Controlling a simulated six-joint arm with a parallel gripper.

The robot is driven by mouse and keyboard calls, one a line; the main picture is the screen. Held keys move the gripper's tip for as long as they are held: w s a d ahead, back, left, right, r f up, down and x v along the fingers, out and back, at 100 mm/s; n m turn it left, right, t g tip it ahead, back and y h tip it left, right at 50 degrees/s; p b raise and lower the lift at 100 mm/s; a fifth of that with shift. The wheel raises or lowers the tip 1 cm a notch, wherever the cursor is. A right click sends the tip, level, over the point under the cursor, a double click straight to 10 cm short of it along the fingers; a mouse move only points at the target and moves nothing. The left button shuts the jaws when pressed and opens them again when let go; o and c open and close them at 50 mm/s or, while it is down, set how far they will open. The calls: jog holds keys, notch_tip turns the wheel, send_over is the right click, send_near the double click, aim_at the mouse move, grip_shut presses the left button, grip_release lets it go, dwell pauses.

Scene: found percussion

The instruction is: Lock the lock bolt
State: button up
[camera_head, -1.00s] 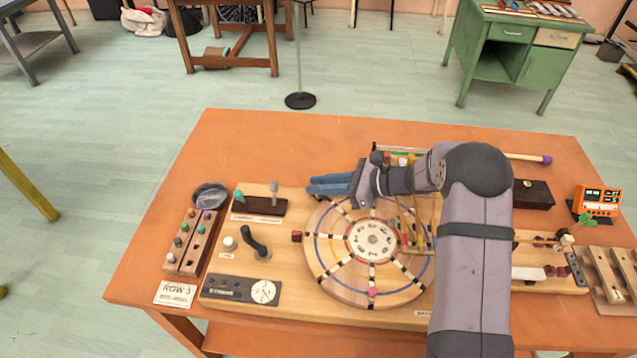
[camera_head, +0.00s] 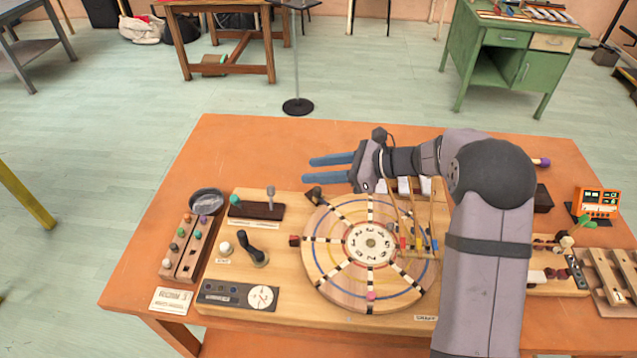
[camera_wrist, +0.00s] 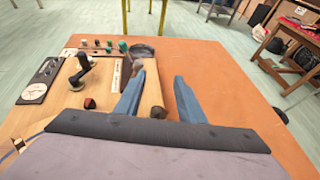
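The likely lock bolt is a dark sliding block (camera_head: 243,210) at the back left of the wooden board. A grey upright knob (camera_head: 271,194) stands at its right end and a teal ball at its left end. Pale labels run along its front; their words are too small to read. My gripper (camera_head: 306,170) is open and empty, above the table behind the board, to the right of the block and pointing left. In the wrist view my gripper (camera_wrist: 160,76) shows its two blue fingers apart, the left finger hiding much of the block.
A segmented wooden wheel (camera_head: 325,262) fills the board's middle, with a dark brown peg (camera_head: 314,192) at its back left edge. A black crank (camera_head: 254,250) stands in front of the block. A round grey dish (camera_head: 207,200) lies left. Table behind the block is clear.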

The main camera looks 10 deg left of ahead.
jog(key=shift+r, duration=1.45)
jog(key=shift+s, duration=0.1)
